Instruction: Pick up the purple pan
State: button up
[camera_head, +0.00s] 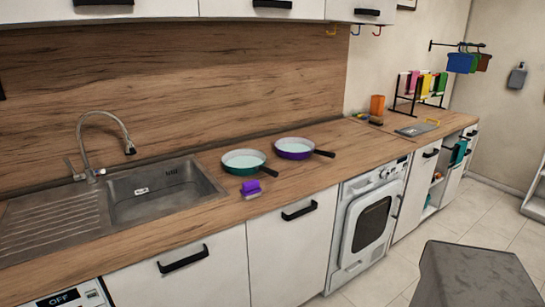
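The purple pan (293,149) sits upright on the wooden countertop, right of the sink and near the splashback. It has a pale inside, a purple outer wall and a dark handle (324,153) that points right toward the front edge. A green pan (244,162) of the same shape stands just left of it, its dark handle pointing to the lower right, close to the purple pan's left side. My gripper is not in the view.
A small purple object (251,188) lies at the counter's front edge below the green pan. The sink (163,203) and tap (104,120) are to the left. An orange cup (377,106), grey board (416,130) and rack (420,90) stand right. Counter right of the purple pan is clear.

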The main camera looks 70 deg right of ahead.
aim_at(291, 148)
jog(key=z, duration=0.25)
jog(key=k, duration=0.2)
jog(key=u, duration=1.65)
jog(key=k, duration=1.1)
jog(key=z, duration=2.15)
